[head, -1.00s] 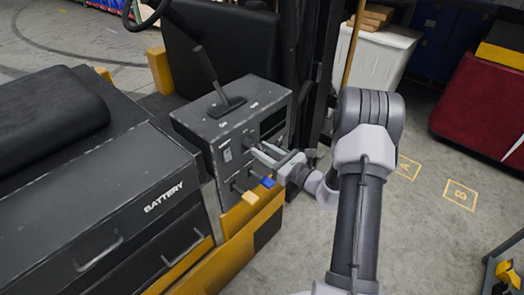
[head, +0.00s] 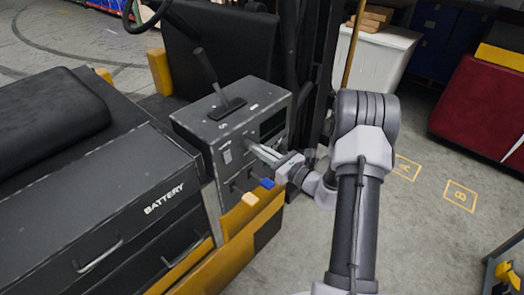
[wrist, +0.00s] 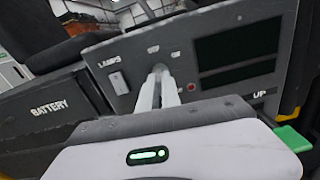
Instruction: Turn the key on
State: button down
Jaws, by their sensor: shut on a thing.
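The grey control box (head: 235,130) stands on the vehicle, with a lever on top and a front panel facing my arm. My gripper (head: 252,147) reaches the panel from the right. In the wrist view, the two pale fingers (wrist: 160,85) are together on the key (wrist: 160,67), which is mostly hidden between their tips. Small markings sit just above the key, too blurred to read surely. The key's exact angle cannot be told.
A LAMPS switch (wrist: 119,82) is left of the key, and a dark display (wrist: 238,50) is right of it. The BATTERY drawer unit (head: 130,215) is at left.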

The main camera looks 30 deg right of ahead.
jog(key=m+p, duration=0.3)
jog(key=m, duration=0.2)
jog(key=m+p, duration=0.3)
jog(key=m, duration=0.2)
jog(key=shift+w+d+m, duration=0.1)
jog(key=shift+d+m, duration=0.1)
jog(key=shift+m, duration=0.2)
jog(key=shift+f+m, duration=0.1)
jog(key=shift+m, duration=0.2)
jog(key=c, duration=1.6)
grip_release()
jog(key=shift+o, duration=0.2)
jog(key=v, duration=1.7)
jog(key=shift+s+p, duration=0.25)
jog(key=shift+p, duration=0.15)
